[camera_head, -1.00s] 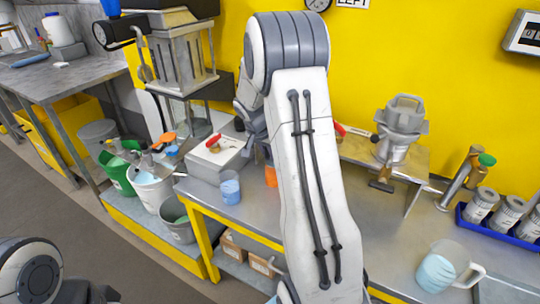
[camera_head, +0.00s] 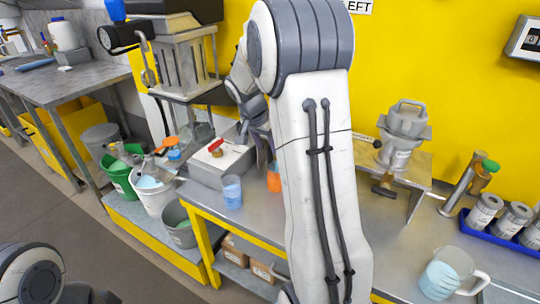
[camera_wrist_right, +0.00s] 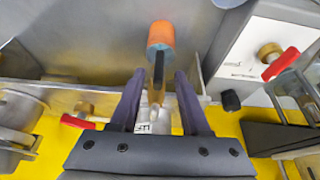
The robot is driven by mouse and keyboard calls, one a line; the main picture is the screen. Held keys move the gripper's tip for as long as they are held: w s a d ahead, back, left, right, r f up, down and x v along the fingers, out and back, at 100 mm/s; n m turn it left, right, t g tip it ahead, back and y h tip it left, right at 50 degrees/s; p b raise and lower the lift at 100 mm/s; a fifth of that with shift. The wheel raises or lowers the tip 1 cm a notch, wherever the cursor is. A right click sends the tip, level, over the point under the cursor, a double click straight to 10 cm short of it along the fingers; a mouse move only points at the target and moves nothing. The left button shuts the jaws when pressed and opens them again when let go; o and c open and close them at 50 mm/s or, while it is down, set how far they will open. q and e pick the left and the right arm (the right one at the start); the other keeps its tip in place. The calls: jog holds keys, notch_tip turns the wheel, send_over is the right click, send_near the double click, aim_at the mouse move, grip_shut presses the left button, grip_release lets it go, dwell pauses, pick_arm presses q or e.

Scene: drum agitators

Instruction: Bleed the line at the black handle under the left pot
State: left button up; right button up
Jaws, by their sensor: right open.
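In the right wrist view a slim black handle (camera_wrist_right: 158,72) shows between the fingers of my right gripper (camera_wrist_right: 160,76). The gripper is open, with a gap on both sides of the handle. An orange cup (camera_wrist_right: 161,36) is just beyond the handle; it also shows on the bench in the head view (camera_head: 274,178). In the head view my right gripper (camera_head: 264,148) is partly hidden by my own arm. That arm also hides the left pot. The right pot (camera_head: 402,125) stands on a metal shelf with its own black handle (camera_head: 385,187) below. My left gripper is out of view.
A white-topped box (camera_head: 218,160) with a red-handled valve stands left of my right gripper, near a cup of blue liquid (camera_head: 232,191). A second red handle (camera_wrist_right: 74,122) shows in the wrist view. A jug (camera_head: 440,275) and a blue tray (camera_head: 500,232) are at right.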

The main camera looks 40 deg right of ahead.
jog(key=shift+v, duration=1.65)
jog(key=s+a+r+n+y+p, duration=0.1)
jog(key=s+a+n, duration=0.25)
jog(key=a, duration=0.65)
jog(key=s+a+n+y+p, duration=0.15)
jog(key=a+n, duration=0.35)
jog(key=a, duration=0.6)
jog(key=s+a+n+y, duration=0.1)
jog(key=s+a+n, duration=0.5)
jog(key=s, duration=0.4)
jog(key=s+a+f+n+g+y+p, duration=0.1)
jog(key=s+a+n, duration=0.5)
jog(key=s, duration=0.5)
jog(key=shift+s+a+g+y, duration=0.3)
jog(key=shift+s+a+y, duration=0.05)
jog(key=shift+a, duration=0.3)
